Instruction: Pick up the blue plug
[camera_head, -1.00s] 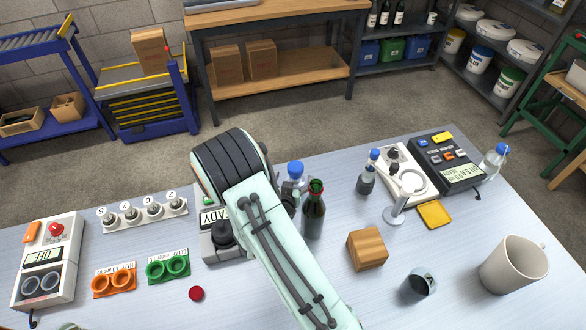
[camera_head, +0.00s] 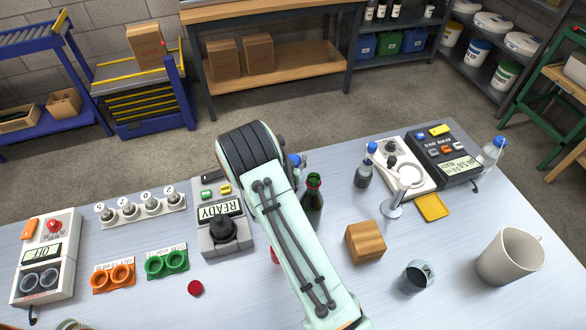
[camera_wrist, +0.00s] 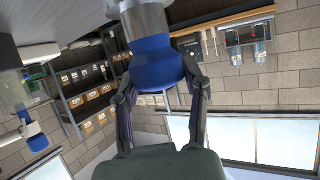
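The blue plug (camera_wrist: 157,62) is large in the middle of the wrist view, joined to a pale grey cylindrical body above it in the picture. My gripper (camera_wrist: 150,45) has its two dark fingers spread on either side of the plug, open; the gaps look small, and contact cannot be made out. In the head view a blue top (camera_head: 295,160) shows in part behind my arm, beside a dark green bottle (camera_head: 312,205). My arm hides the gripper there.
A READY device (camera_head: 222,225) stands left of my arm. The table between the block and mug is partly clear.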

